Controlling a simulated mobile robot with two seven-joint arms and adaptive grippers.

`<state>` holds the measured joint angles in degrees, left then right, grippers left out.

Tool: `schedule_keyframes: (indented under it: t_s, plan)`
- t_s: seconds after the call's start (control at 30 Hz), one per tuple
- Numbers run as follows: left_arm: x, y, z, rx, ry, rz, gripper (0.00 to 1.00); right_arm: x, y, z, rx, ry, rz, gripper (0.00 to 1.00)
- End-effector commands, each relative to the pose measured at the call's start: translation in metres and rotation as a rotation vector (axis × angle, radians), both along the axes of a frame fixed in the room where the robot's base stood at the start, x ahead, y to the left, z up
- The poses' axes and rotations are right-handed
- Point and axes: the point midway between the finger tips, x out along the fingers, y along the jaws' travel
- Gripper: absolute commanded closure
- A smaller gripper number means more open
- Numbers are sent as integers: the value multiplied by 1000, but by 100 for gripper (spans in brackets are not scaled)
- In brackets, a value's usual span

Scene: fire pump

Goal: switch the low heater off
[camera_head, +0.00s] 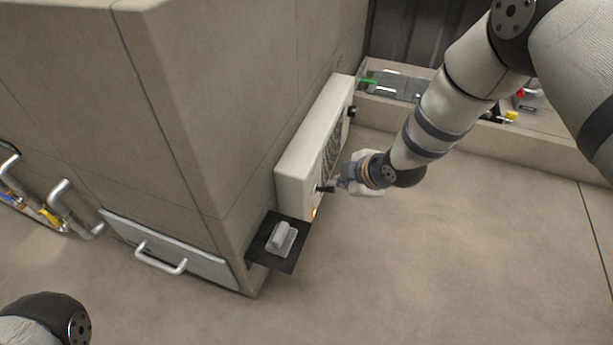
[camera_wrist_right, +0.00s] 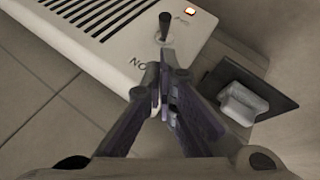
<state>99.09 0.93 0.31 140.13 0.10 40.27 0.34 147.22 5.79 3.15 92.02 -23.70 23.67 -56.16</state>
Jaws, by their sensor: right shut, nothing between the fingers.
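The low heater (camera_head: 306,146) is a white box fixed low on the side of the tiled block, with dark grille slots on its face. In the right wrist view the heater (camera_wrist_right: 110,35) shows a small dark switch lever (camera_wrist_right: 165,28) on its face, an orange lit lamp (camera_wrist_right: 190,11) beside it, and partly covered lettering. My right gripper (camera_wrist_right: 162,78) is shut and empty, its tips pointing at the heater close to the lever; the picture shows a gap between them. In the head view the right gripper (camera_head: 335,187) is at the heater's near end.
A black plate with a grey block (camera_head: 281,238) sticks out just below the heater's near end. A drawer with a handle (camera_head: 161,257) and pipes (camera_head: 60,205) are at left. A low ledge with tools (camera_head: 400,87) runs behind. The floor at right is clear.

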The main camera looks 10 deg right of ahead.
Motion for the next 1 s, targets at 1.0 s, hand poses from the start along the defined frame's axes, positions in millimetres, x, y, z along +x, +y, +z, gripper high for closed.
schedule_keyframes:
  t_s: [1.0]
  plan:
    - [-22, 2, -37, -6, 106, -13, 60, 58, 18, -79, 2, 3, -3, 100]
